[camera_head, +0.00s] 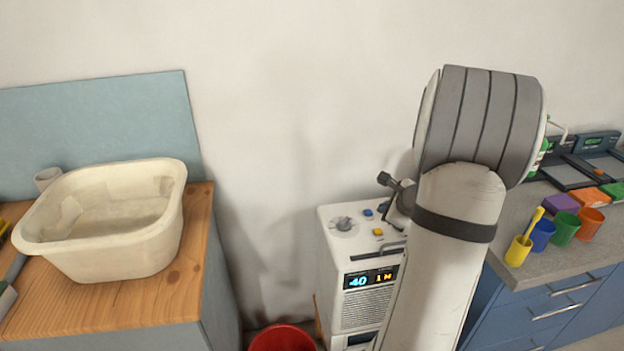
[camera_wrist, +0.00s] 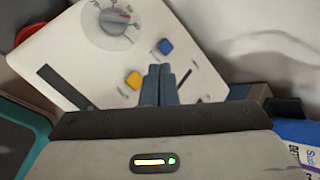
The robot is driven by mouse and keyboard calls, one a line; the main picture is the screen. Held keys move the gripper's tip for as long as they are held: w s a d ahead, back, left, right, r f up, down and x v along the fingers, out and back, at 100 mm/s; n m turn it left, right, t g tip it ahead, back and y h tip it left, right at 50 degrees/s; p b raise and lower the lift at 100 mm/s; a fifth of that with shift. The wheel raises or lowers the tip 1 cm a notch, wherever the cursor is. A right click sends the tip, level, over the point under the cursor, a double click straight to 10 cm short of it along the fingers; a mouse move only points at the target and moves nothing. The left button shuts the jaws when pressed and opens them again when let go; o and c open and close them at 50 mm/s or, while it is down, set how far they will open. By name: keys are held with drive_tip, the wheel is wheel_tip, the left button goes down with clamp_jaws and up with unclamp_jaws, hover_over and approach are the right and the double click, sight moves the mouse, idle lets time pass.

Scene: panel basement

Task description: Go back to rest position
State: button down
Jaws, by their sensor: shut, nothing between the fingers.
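My gripper (camera_wrist: 160,82) shows in the wrist view with its two dark fingers together, shut and empty. It is over the top panel of a white device (camera_wrist: 88,62), beside a yellow button (camera_wrist: 133,80) and below a blue button (camera_wrist: 166,46); I cannot tell whether it touches the panel. A grey dial (camera_wrist: 112,22) is on the same panel. In the head view the device (camera_head: 335,262) stands behind my arm, with a lit display (camera_head: 370,279) on its front. My arm hides its right side, and most of my gripper is hidden there.
A cream basin (camera_head: 120,255) stands on a wooden worktop (camera_head: 150,290) at left. A red bucket (camera_head: 283,338) is low between worktop and device. At right, a grey counter (camera_head: 500,262) holds yellow, blue, green and orange cups (camera_head: 565,228). The wall above is clear.

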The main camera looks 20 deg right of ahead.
drive_tip(key=s+a+r+n+g+y, duration=0.1)
drive_tip(key=a+r+n, duration=0.2)
drive_tip(key=a+n, duration=0.35)
drive_tip(key=s+a+r+n+g+y+p, duration=0.1)
drive_tip(key=s+a+r+n+y, duration=0.15)
drive_tip(key=a, duration=0.75)
drive_tip(key=s+a+r+n+g, duration=0.1)
drive_tip(key=a+r+n+g, duration=0.1)
drive_tip(key=a+n, duration=0.45)
drive_tip(key=s+a+r+n+g+h, duration=0.1)
drive_tip(key=s+a+n, duration=0.3)
drive_tip(key=s+n, duration=0.2)
drive_tip(key=s+a+r+n+g+h+p, duration=0.1)
drive_tip(key=s+a+n+h, duration=0.1)
drive_tip(key=s+a+n, duration=0.2)
drive_tip(key=s+n, duration=0.2)
drive_tip(key=s, duration=0.2)
drive_tip(key=shift+a+r+g, duration=0.25)
drive_tip(key=shift+r+g, duration=0.05)
drive_tip(key=shift+r, duration=0.05)
